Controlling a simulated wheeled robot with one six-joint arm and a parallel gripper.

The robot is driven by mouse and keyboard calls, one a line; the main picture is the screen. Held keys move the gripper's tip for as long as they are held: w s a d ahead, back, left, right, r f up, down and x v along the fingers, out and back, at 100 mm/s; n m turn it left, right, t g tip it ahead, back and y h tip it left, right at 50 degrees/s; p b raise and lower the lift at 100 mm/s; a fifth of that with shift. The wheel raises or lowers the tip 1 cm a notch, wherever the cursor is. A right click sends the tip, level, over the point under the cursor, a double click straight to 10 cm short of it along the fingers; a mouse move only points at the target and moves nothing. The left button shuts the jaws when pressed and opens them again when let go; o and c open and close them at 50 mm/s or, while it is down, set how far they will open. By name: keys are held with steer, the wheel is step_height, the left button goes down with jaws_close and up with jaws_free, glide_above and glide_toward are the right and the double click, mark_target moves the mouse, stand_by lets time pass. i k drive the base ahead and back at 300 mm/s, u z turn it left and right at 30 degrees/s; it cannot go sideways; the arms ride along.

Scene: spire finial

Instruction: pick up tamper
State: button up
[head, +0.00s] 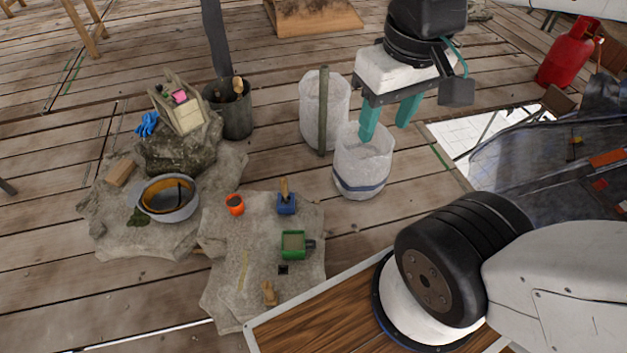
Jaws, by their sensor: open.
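A small blue block-like piece with an upright wooden handle (286,204), which looks most like the tamper, stands on the grey cloth (222,285). A small wooden piece (268,293) lies near the cloth's front edge; I cannot tell its exact shape. My gripper (385,127) has two teal fingers spread apart with nothing visible between them. It points down, up and to the right of the blue piece, and overlaps the white bucket with a blue band (362,185) in the picture.
On the cloth are an orange cup (235,204) and a green box-like container (294,245). To the left are a grey basin (168,197) and a rock (178,150). A white bag-like container (324,115) and a dark bucket (232,115) stand behind.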

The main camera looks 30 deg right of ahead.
mark_target(272, 297)
steer(key=u, duration=0.7)
steer(key=k, duration=1)
